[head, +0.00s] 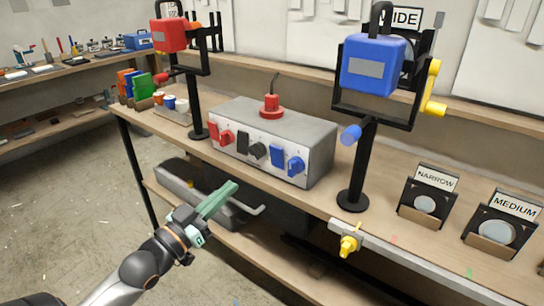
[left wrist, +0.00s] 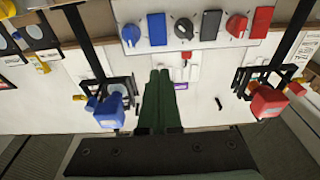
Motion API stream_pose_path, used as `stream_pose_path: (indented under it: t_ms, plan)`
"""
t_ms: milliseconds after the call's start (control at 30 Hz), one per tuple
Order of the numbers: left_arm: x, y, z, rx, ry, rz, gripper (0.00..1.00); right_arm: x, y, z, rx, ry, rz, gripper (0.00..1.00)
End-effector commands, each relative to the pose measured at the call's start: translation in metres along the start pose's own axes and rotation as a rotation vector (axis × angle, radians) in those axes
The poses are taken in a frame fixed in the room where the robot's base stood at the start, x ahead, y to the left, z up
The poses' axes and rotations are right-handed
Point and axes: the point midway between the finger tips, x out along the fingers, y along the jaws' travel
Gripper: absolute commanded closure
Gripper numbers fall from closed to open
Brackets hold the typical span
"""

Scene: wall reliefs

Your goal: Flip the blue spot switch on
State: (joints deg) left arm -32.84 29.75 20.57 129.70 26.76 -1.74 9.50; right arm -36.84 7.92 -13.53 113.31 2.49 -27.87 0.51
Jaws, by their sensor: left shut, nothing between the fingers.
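The blue spot switch (head: 278,158) is a blue rocker on the front panel of the grey control box (head: 318,150), beside a blue knob (head: 296,166). In the left wrist view the blue switch (left wrist: 157,28) shows near the top, with the blue knob (left wrist: 131,34) to its left. I cannot tell its on or off position. My left gripper (head: 232,187) has green fingers, shut and empty. It is in front of and below the panel, apart from the switch. The fingers also show in the left wrist view (left wrist: 160,73), pointing toward the panel. My right gripper is not in view.
The panel also holds a black switch (head: 242,142), a black knob (head: 257,152), a red switch (head: 213,133) and a red knob (head: 227,138). A red button (head: 271,104) tops the box. A blue spotlight (head: 374,66) and a red one (head: 170,35) stand on the bench.

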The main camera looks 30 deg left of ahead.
Motion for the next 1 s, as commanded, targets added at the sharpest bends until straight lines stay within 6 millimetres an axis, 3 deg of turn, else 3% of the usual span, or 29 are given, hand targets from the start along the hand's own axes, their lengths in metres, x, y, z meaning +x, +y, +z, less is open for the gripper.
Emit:
stream_pose_path:
  t_ms: [367,1000]
  plan:
    - [0.015,0.0,0.0,0.001,0.002,-0.001,1.0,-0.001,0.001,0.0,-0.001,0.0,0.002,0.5]
    - [0.106,0.0,0.0,0.002,0.001,-0.001,1.0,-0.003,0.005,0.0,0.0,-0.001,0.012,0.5]
